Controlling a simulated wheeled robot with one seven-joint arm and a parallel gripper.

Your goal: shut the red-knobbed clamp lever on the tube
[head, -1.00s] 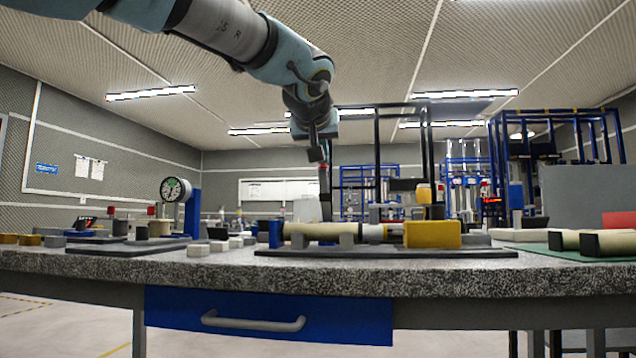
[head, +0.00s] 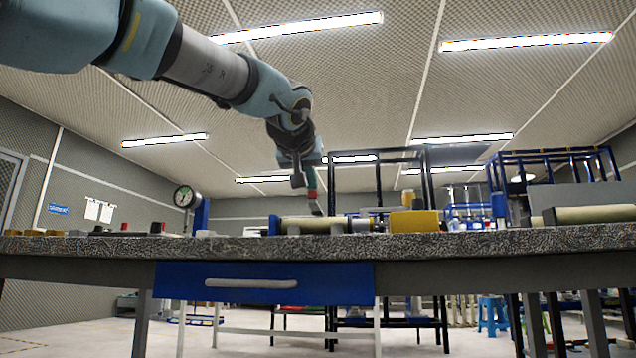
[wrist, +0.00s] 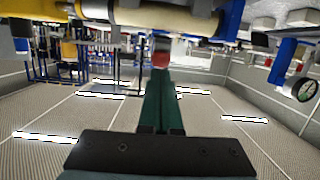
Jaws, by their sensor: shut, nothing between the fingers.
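The pale tube (head: 308,225) lies horizontally on the bench, between a blue stand (head: 274,225) at its left and a yellow block (head: 415,221) at its right. A collar (head: 362,224) sits around its right part. My gripper (head: 316,210) points down just above or behind the tube, left of the collar; contact cannot be told. In the wrist view, my gripper (wrist: 161,43) shows dark green fingers with a red band and grey tips, closed together, below the tube (wrist: 165,18) in the picture. I cannot make out the clamp lever or its red knob.
The speckled bench top (head: 250,249) is seen almost edge-on, hiding low items. A dial gauge (head: 184,196) stands on the left. Another pale tube (head: 590,214) lies at the right. Blue and black frames (head: 400,180) rise behind. A blue drawer (head: 265,283) is below the top.

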